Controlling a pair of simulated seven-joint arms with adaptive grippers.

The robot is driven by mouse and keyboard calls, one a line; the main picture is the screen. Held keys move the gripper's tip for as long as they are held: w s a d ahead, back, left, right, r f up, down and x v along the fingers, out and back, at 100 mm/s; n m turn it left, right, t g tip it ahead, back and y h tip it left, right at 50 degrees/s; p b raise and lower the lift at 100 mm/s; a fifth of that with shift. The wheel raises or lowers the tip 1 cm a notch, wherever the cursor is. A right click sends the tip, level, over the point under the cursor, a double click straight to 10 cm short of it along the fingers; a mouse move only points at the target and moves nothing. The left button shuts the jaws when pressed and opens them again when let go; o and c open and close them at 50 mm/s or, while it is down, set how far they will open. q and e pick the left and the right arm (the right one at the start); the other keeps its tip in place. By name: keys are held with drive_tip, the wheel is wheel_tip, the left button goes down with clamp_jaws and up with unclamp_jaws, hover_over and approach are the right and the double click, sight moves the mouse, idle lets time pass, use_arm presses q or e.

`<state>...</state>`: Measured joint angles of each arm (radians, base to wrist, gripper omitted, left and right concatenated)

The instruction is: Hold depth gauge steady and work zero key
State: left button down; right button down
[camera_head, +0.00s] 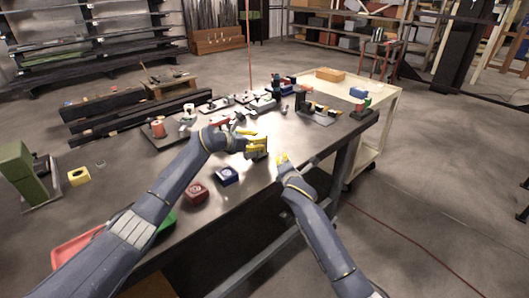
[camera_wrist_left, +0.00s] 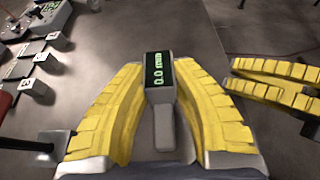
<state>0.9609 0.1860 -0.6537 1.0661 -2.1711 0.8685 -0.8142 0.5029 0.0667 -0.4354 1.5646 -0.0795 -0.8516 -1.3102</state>
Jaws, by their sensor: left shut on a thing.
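The depth gauge (camera_wrist_left: 162,105) is a grey tool with a green-lit display reading 0.0 and a plain stem. My left gripper (camera_wrist_left: 160,85) is shut on it, one yellow finger on each side. In the head view my left gripper (camera_head: 257,146) is over the bench, and its fingers mostly hide the gauge. A zero key cannot be made out. My right gripper (camera_head: 284,160) is at the bench's near edge, right of the left gripper. In the left wrist view the right gripper (camera_wrist_left: 272,83) is apart from the gauge, its fingers parallel with a narrow empty gap between them.
The dark bench (camera_head: 125,190) carries a blue block (camera_head: 227,175), a red block (camera_head: 196,192) and a yellow block (camera_head: 78,176). Small parts crowd its far side. A pale cart (camera_head: 385,115) stands beyond its right end. Open floor lies to the right.

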idle(0.3)
use_arm(q)
drive_tip(key=c, duration=1.1)
unclamp_jaws()
